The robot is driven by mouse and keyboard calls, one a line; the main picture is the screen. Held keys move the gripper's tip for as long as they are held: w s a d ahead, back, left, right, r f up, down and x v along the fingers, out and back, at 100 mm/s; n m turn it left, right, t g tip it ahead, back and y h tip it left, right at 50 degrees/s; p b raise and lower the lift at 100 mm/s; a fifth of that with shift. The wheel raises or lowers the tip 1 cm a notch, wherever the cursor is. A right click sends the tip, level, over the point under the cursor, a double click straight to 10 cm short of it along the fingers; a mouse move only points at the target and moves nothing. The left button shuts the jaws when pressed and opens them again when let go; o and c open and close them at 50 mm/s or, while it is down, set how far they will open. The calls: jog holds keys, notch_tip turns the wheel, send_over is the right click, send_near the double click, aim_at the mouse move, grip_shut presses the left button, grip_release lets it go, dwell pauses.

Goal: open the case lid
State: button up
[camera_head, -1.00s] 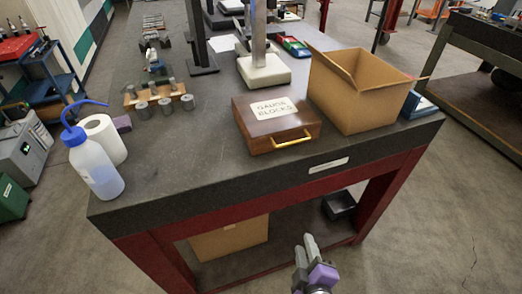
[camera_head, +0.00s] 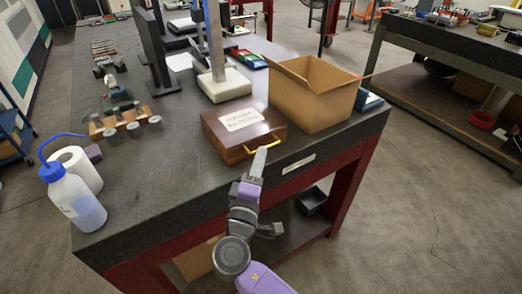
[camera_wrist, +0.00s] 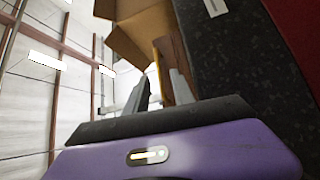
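The brown wooden case (camera_head: 222,139) with a white label lies on the table near its front edge, with its lid shut. Its yellow handle (camera_head: 266,143) is on the front face, partly hidden by my gripper. My gripper (camera_head: 261,152) is at the handle, its fingers pointing at the case front. In the wrist view, the fingers of my gripper (camera_wrist: 160,92) stand apart with a gap between them. The yellow handle (camera_wrist: 157,68) shows just beyond this gap, in front of the brown case (camera_wrist: 176,52). Contact with the handle cannot be told.
An open cardboard box (camera_head: 315,100) stands close to the right of the case. A white instrument base (camera_head: 224,86) is behind it. A wash bottle (camera_head: 75,200) and paper roll (camera_head: 76,166) stand at the left. The dark tabletop (camera_head: 165,165) left of the case is clear.

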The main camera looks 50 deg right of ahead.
jog(key=shift+x, duration=1.6)
jog(key=shift+c, duration=0.2)
grip_shut()
